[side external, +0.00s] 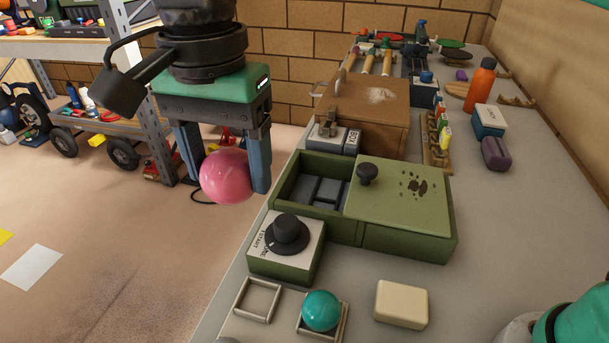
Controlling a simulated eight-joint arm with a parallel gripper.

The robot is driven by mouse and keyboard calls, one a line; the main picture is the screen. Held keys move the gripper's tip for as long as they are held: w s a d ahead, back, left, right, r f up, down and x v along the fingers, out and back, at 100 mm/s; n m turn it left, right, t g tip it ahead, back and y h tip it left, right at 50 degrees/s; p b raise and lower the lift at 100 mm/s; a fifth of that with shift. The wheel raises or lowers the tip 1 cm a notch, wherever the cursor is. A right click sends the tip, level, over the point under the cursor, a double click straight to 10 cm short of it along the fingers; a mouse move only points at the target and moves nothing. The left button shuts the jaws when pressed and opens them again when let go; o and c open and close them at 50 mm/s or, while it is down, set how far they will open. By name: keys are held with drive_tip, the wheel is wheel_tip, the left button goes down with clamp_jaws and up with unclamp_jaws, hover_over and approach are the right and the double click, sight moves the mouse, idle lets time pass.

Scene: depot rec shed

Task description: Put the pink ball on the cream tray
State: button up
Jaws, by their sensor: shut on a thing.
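The pink ball (227,177) is held between the two blue fingers of my gripper (224,172). It hangs in the air to the left of the bench, beside the green box. No clear cream tray can be made out. A small square tray with a pale raised rim (257,299) sits empty at the bench's near left edge. A similar tray (342,322) to its right has a teal ball (321,310) on it. A plain cream block (401,304) lies right of that.
A green box (405,205) with a knobbed sliding lid, part open, stands on the bench. A dial unit (286,242) sits in front of it. A wooden chest (365,107) and orange bottle (480,80) are farther back. Bare bench lies right of the green box.

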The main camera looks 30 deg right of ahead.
wheel_tip(320, 180, down, 19)
drive_tip(key=shift+f, duration=0.1)
idle(0.3)
drive_tip(key=shift+f, duration=0.15)
drive_tip(key=shift+f, duration=0.35)
drive_tip(key=o, duration=1.4)
drive_tip(key=shift+r, duration=0.1)
